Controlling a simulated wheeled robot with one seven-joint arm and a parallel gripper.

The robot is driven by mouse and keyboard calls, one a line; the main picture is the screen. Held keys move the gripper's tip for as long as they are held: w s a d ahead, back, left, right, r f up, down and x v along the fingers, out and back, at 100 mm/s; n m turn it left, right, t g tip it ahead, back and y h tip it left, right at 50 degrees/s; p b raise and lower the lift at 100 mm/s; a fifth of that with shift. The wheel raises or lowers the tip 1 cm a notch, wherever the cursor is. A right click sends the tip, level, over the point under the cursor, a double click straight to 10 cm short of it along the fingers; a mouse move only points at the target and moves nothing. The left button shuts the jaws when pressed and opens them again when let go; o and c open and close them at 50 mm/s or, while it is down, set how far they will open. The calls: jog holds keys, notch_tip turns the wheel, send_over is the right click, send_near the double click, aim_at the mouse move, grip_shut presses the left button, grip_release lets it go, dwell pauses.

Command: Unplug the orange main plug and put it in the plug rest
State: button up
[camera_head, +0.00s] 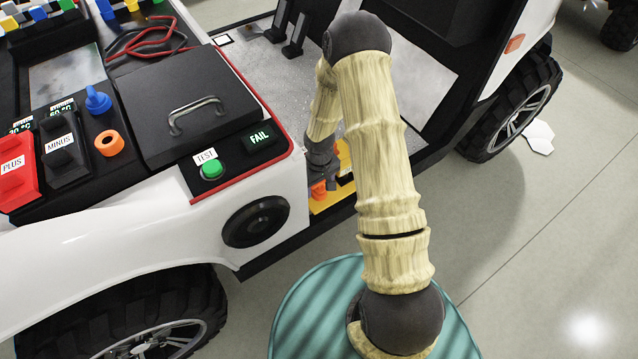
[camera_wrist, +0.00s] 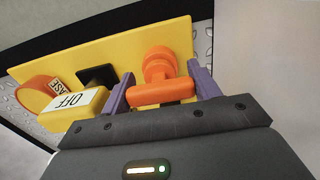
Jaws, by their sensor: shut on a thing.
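The orange main plug (camera_wrist: 160,90) is between the purple fingers of my gripper (camera_wrist: 160,72) in the wrist view. The gripper is shut on its wide rear part. The plug's round front is against the yellow panel (camera_wrist: 120,52); whether it is fully seated there I cannot tell. In the head view, the orange plug (camera_head: 318,190) shows low beside the vehicle's front corner, under my dark wrist, and my fingers are mostly hidden. I cannot tell for certain which thing is the plug rest.
On the vehicle's front are an orange ring (camera_head: 108,143), a blue knob (camera_head: 97,99), a green TEST button (camera_head: 212,168) and a FAIL display (camera_head: 260,138).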

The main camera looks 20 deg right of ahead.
jog(key=shift+f, duration=0.35)
jog(key=o, duration=1.6)
jog(key=shift+c, duration=0.2)
notch_tip(320, 180, up, 17)
jog(key=p, duration=0.4)
jog(key=shift+r+p, duration=0.2)
jog(key=shift+p, duration=0.1)
